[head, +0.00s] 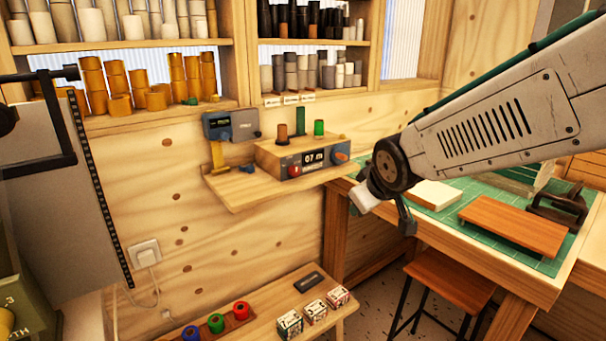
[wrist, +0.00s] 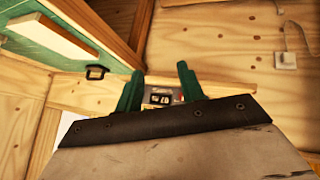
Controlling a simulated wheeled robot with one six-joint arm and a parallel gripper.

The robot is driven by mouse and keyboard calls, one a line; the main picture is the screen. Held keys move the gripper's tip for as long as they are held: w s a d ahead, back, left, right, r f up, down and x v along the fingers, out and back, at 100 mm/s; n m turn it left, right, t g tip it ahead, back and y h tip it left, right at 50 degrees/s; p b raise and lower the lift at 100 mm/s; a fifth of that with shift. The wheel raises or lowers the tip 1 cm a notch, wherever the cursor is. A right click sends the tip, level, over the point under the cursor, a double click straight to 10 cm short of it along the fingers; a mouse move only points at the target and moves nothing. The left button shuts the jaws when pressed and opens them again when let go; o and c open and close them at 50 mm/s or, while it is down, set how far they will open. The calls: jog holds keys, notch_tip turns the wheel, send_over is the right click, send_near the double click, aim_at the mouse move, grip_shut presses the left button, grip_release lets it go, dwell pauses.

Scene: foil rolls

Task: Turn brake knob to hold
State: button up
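A wooden counter box (head: 305,155) with a dark front panel and a "07 m" display stands on a small wall shelf. A red knob (head: 295,170) is on the panel's left and an orange knob (head: 340,157) on its right. Labels are too small to read, so I cannot tell which knob is the brake. My gripper's two green fingers (wrist: 158,85) are apart with nothing between them in the wrist view. The display (wrist: 160,99) shows beyond them, partly hidden by my gripper body. In the head view my arm's end is right of the box, apart from it.
A workbench with a green mat (head: 480,205) is at right, a stool (head: 450,280) below. A low bench (head: 265,320) carries coloured rolls and small boxes.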

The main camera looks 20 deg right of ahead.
jog(key=w+a+f+n+t+y, duration=0.1)
jog(key=w+n+t, duration=0.15)
jog(key=w, duration=0.45)
jog(key=w+f+n+t+y, duration=0.1)
jog(key=w+n+t+y, duration=0.15)
jog(key=w, duration=0.35)
jog(key=n+t+y, duration=0.3)
jog(key=t+y, duration=0.1)
send_near(297, 173)
jog(key=w, duration=0.1)
jog(key=x, duration=0.8)
jog(key=shift+a+r, duration=0.15)
jog(key=shift+a, duration=0.1)
jog(key=c, duration=0.7)
